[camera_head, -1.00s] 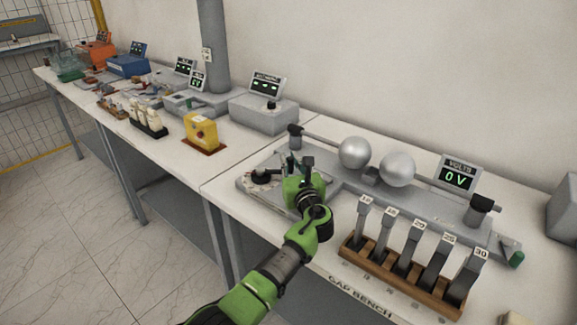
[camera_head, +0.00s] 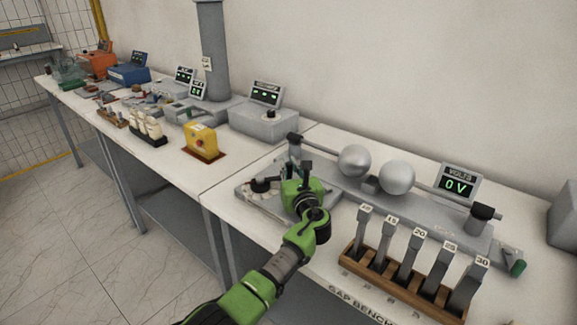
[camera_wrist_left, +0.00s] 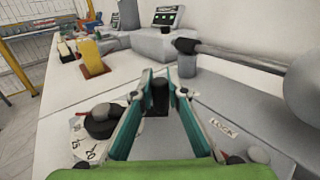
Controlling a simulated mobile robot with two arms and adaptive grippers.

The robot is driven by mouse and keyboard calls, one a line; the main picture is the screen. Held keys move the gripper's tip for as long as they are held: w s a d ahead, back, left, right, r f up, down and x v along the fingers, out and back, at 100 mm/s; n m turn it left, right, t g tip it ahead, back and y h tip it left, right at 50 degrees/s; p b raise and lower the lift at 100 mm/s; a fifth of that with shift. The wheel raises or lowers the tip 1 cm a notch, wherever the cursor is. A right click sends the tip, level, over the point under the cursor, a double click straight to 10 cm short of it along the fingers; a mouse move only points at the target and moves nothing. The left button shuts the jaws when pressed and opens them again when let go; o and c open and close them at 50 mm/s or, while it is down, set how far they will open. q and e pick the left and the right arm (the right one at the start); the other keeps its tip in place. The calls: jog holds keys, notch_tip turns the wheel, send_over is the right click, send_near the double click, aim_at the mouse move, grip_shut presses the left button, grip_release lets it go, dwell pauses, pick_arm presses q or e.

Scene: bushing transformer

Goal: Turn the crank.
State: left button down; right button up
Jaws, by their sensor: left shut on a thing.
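My left gripper (camera_head: 294,168) is over the left part of the grey bench unit (camera_head: 335,189). In the left wrist view its two teal fingers (camera_wrist_left: 158,92) stand on either side of a short black upright handle (camera_wrist_left: 159,99) and are shut on it. The handle is mostly hidden behind the gripper in the head view. I cannot tell whether this handle is the crank. A green-ended handle (camera_head: 518,267) sticks out at the unit's right end. My right gripper is not in view.
A black dial knob (camera_wrist_left: 102,121) is left of the fingers. Two metal spheres (camera_head: 354,160) and a 0 V display (camera_head: 458,184) stand behind. A wooden rack (camera_head: 397,284) of numbered grey blocks is at the front right. A yellow box (camera_head: 201,140) stands on the left table.

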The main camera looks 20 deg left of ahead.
pick_arm(q)
jog(key=c, duration=2)
grip_release()
jog(key=v, duration=1.2)
